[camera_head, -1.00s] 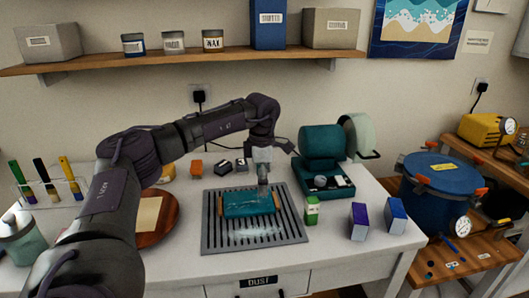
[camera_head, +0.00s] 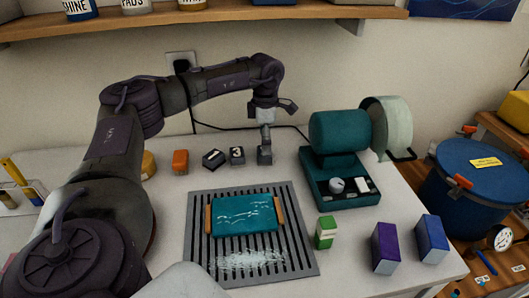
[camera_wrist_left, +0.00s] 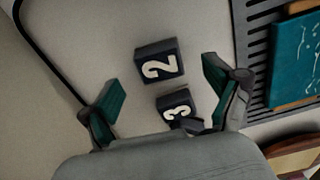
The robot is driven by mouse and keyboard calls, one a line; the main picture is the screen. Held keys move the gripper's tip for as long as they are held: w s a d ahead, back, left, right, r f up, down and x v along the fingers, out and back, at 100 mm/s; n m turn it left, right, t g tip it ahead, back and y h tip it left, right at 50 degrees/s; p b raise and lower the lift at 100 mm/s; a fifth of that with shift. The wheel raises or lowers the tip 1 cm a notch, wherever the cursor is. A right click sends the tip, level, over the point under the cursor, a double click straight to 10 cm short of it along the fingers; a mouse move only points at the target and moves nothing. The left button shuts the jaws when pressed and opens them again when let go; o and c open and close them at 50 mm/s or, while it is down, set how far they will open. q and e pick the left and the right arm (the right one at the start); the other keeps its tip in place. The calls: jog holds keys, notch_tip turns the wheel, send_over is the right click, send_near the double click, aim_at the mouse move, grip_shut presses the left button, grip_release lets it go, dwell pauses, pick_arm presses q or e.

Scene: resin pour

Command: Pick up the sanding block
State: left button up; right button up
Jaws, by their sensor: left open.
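Small dark numbered blocks, which look like the sanding blocks, lie at the back of the table. One marked 3 (camera_head: 237,155) has another dark block (camera_head: 213,158) to its left. The left wrist view shows a block marked 2 (camera_wrist_left: 159,62) and the block marked 3 (camera_wrist_left: 175,106), partly covered by a small dark shape near the palm. My left gripper (camera_wrist_left: 160,72) is open, its teal-padded fingers on either side of the block marked 2, touching nothing visible. In the head view my left gripper (camera_head: 264,146) points down right of the block marked 3; its fingertips are unclear.
A teal panel with wooden ends (camera_head: 247,216) lies on a slotted grate (camera_head: 305,258) in front. An orange block (camera_head: 180,161) stands left of the dark blocks. A teal buffing machine (camera_head: 338,133) stands right. Green (camera_head: 325,232), purple (camera_head: 385,247) and blue (camera_head: 431,238) boxes stand front right.

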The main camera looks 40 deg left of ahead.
pick_arm(q)
notch_tip(320, 180, down, 4)
jog(key=shift+a+f, duration=0.15)
jog(key=c, duration=1.3)
jog(key=shift+o, duration=0.2)
notch_tip(320, 180, up, 10)
jog(key=shift+r, duration=0.1)
